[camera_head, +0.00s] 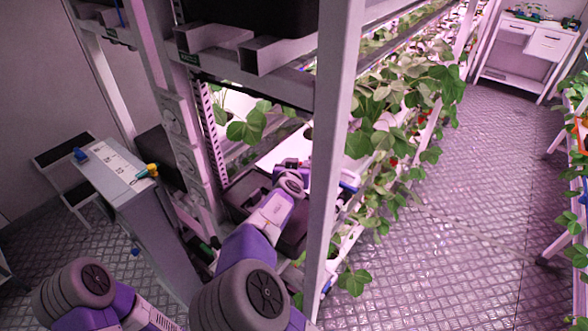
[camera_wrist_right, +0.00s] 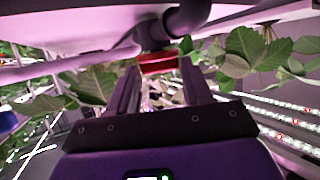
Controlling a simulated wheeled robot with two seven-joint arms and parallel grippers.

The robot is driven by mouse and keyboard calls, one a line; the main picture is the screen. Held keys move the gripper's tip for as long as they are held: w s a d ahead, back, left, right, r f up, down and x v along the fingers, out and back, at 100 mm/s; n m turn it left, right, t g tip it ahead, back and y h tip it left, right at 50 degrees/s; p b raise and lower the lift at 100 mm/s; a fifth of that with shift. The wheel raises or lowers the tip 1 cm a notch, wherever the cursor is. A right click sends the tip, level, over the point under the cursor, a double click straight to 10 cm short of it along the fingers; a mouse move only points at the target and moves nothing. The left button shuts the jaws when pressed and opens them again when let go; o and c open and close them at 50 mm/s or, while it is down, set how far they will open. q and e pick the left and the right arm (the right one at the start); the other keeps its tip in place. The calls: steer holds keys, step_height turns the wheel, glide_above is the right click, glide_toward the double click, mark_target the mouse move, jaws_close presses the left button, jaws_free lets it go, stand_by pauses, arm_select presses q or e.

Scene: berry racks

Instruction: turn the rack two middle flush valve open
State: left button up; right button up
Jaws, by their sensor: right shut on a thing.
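In the right wrist view, a red valve handle (camera_wrist_right: 162,63) sits between the fingertips of my right gripper (camera_wrist_right: 158,76), under a dark pipe fitting (camera_wrist_right: 160,32). The gripper is shut on this handle. How far the handle is turned cannot be told. In the head view, my right arm reaches into the rack between its posts. The valve and the right fingertips cannot be made out there. Part of my left arm shows at the lower left of the head view, but its gripper is not in view.
A white rack post (camera_head: 337,150) stands right beside my right arm. Strawberry plants (camera_head: 385,105) hang along the rack, and leaves (camera_wrist_right: 95,85) crowd the right gripper. A grey cabinet (camera_head: 150,215) with blue and yellow valves stands left. The aisle floor (camera_head: 455,220) is clear.

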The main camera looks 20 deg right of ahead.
steer(key=shift+r, duration=0.1)
stand_by(0.3)
steer(key=o, duration=1)
steer(key=shift+s, duration=0.1)
steer(key=v, duration=0.7)
steer(key=shift+s, duration=0.2)
